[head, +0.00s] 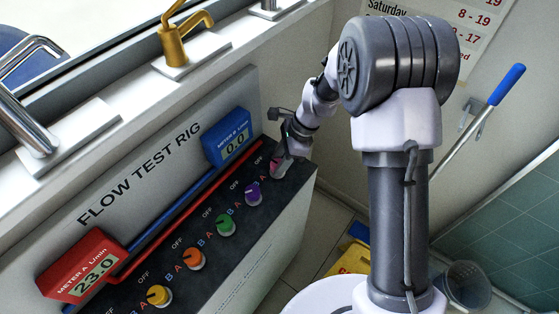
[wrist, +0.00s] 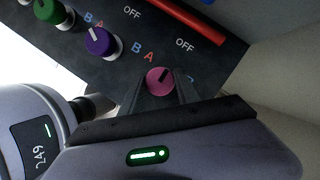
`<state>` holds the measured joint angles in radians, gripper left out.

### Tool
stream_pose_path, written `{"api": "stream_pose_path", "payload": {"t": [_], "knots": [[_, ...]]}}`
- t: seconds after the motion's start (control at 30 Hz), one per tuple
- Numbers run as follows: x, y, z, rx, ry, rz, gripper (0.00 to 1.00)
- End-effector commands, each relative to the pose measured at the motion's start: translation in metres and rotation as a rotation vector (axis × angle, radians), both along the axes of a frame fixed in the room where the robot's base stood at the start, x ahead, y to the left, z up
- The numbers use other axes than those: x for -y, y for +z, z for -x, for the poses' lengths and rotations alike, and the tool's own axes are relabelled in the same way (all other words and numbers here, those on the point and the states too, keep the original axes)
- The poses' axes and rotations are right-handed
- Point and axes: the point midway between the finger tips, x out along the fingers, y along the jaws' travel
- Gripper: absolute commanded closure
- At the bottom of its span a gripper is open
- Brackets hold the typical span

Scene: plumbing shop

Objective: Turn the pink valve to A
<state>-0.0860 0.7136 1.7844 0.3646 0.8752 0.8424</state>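The pink valve (wrist: 159,81) is a round knob on the dark sloping panel top, the last in the row. Its dark pointer mark faces up and right in the wrist view, towards its OFF label. A red A (wrist: 149,57) lies up-left of it; a blue B (wrist: 190,80) is partly hidden behind a finger. My gripper (wrist: 160,82) has one dark finger on each side of the knob, with narrow gaps showing. In the head view the pink valve (head: 276,167) is partly covered by my gripper (head: 280,158).
Purple (head: 253,194), green (head: 225,224), orange (head: 194,259) and yellow (head: 158,296) valves stand in the same row. Meter A (head: 84,272) reads 23.0; meter B (head: 229,136) reads 0.0. A bucket (head: 467,286) stands on the floor.

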Motion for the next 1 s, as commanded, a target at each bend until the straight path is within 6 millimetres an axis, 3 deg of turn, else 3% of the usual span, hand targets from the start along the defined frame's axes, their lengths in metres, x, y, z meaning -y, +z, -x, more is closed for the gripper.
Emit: {"api": "stream_pose_path", "payload": {"t": [0.03, 0.13, 0.57, 1.0], "knots": [[0.0000, 0.0001, 0.0000, 0.000, 0.000, 0.000, 0.80], [0.0000, 0.0001, 0.0000, 0.000, 0.000, 0.000, 1.00], [-0.0001, 0.0021, -0.0007, -0.001, 0.104, 0.000, 1.00], [-0.0016, 0.0030, -0.0032, 0.000, 0.496, 0.000, 1.00]]}}
